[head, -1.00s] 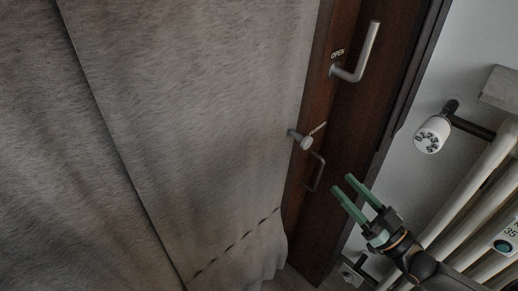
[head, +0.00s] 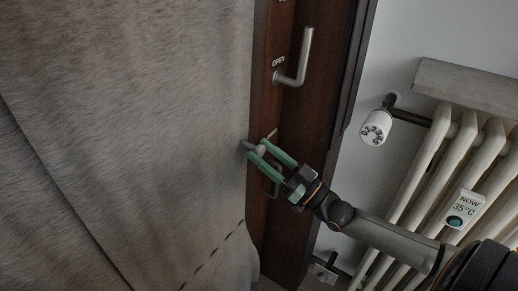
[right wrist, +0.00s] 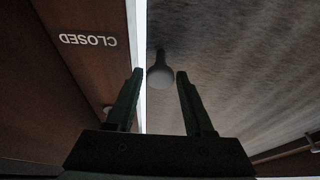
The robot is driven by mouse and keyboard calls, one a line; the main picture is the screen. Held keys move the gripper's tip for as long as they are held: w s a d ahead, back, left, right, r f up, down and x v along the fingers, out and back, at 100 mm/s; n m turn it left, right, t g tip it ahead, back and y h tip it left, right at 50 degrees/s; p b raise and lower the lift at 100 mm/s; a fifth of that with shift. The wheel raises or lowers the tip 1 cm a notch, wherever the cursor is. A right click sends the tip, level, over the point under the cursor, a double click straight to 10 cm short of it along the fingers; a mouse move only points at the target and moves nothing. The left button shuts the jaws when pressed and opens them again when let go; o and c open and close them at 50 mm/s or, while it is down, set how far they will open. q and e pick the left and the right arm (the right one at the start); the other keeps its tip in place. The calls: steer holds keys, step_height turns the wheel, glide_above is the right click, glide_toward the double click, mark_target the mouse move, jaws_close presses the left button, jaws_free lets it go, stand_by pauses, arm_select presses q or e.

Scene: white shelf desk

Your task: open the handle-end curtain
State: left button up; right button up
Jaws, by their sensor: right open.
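The grey curtain (head: 130,120) hangs across the left of the head view and covers the right side of the right wrist view (right wrist: 250,60). A round pale knob (head: 260,150) on a short stem stands out at the curtain's right edge, beside the dark wooden frame. My right gripper (head: 258,149) is open, its green fingertips on either side of the knob. In the right wrist view the knob (right wrist: 160,76) shows between the fingertips, with visible gaps to both fingers. My left gripper is not in view.
The brown wooden frame (head: 325,110) carries a metal handle (head: 300,62) by an "OPEN" label and a lower handle partly behind my gripper. A "CLOSED" label (right wrist: 88,40) shows in the wrist view. A white radiator (head: 415,160) with a valve knob (head: 375,128) stands at right.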

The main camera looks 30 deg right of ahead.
steer(key=shift+x, duration=0.8)
steer(key=shift+c, duration=0.4)
jaws_close()
stand_by(0.6)
